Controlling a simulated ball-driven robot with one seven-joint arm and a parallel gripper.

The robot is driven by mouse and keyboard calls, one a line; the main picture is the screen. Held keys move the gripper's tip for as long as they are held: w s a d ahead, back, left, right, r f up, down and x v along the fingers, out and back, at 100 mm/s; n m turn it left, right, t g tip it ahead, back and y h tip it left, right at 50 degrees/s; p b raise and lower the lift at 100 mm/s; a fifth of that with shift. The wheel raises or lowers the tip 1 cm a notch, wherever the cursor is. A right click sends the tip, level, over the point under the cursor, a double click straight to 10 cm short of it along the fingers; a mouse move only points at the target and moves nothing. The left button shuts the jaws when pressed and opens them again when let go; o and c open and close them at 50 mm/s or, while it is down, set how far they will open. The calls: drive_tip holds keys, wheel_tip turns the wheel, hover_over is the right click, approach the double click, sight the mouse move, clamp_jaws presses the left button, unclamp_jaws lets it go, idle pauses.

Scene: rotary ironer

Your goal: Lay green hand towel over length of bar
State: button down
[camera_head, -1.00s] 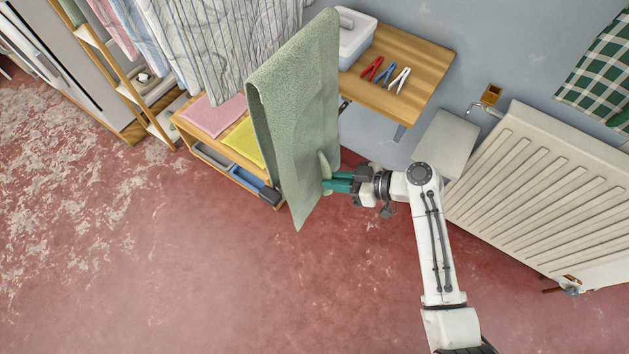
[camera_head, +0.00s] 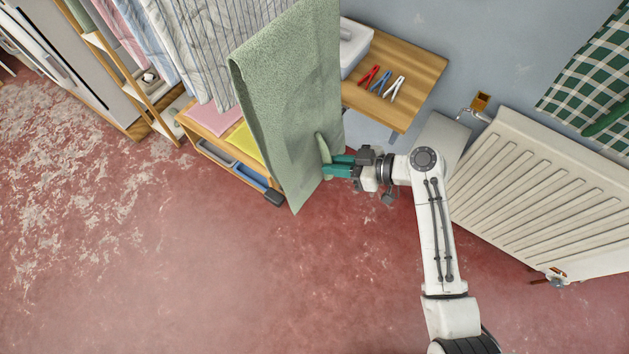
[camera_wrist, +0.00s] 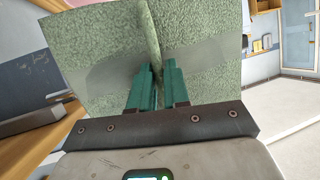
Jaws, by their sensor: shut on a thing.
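The green hand towel (camera_head: 285,105) hangs as a tall fold in the head view, its top edge running out of the picture at the top. My gripper (camera_head: 329,168), with teal fingers, is shut on a pinched ridge near the towel's lower right side. In the wrist view the towel (camera_wrist: 100,45) fills the upper middle, and a ridge of it stands between my fingertips (camera_wrist: 157,72). The bar is hidden or out of view, so I cannot tell whether the towel rests on it.
A wooden shelf (camera_head: 415,75) behind the towel holds a white box (camera_head: 354,48) and red, blue and white pegs (camera_head: 381,82). A white radiator (camera_head: 550,190) is at right, below a checked green cloth (camera_head: 595,75). Striped cloths (camera_head: 205,45) hang at left. The red floor in front is clear.

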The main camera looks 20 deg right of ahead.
drive_tip(key=p, duration=0.7)
approach(315, 139)
drive_tip(key=shift+x, duration=2.1)
drive_tip(key=s+d, duration=0.4)
drive_tip(key=s, duration=0.2)
drive_tip(key=shift+s+d, duration=0.2)
drive_tip(key=shift+d, duration=0.2)
